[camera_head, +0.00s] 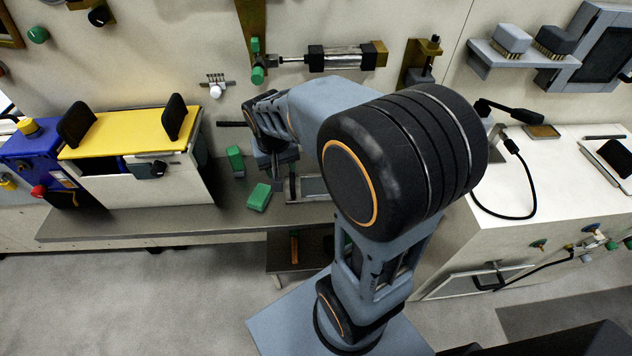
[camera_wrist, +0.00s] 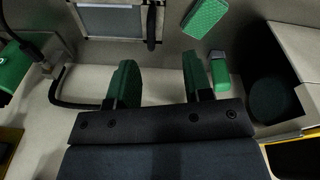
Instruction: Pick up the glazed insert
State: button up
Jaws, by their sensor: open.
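A light grey framed panel with a smooth grey pane, which looks like the glazed insert (camera_wrist: 112,22), is at the top of the wrist view and is cut off by its edge. A dark upright bar, perhaps its handle, stands at its right side. In the head view a framed panel (camera_head: 314,186) lies on the grey bench, partly hidden by my arm. My gripper (camera_wrist: 160,72) is open, its two green-padded fingers apart with nothing between them. The panel is beyond the fingertips, apart from them. In the head view my gripper (camera_head: 283,163) is mostly hidden behind my arm.
A yellow-topped box (camera_head: 125,134) stands further left. A cylinder (camera_head: 335,58) is mounted on the wall behind. A white cabinet (camera_head: 540,200) stands to the right.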

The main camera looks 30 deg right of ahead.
aim_at(291, 178)
jog(key=shift+w+d+f+m+g+h+p, duration=0.15)
jog(key=shift+w+d+f+m+g+p, duration=0.6)
jog(key=shift+f, duration=1.8)
jog(key=shift+w+d+f+m+h+p, duration=0.15)
jog(key=shift+w+d+f+p, duration=0.25)
jog(key=shift+w+d+f, duration=1.5)
jog(key=shift+w+d+f+m+g+h+p, duration=0.15)
jog(key=shift+w+f+m+g+p, duration=0.3)
jog(key=shift+f, duration=2.8)
jog(key=shift+s, duration=0.1)
jog(key=shift+c, duration=0.4)
grip_shut()
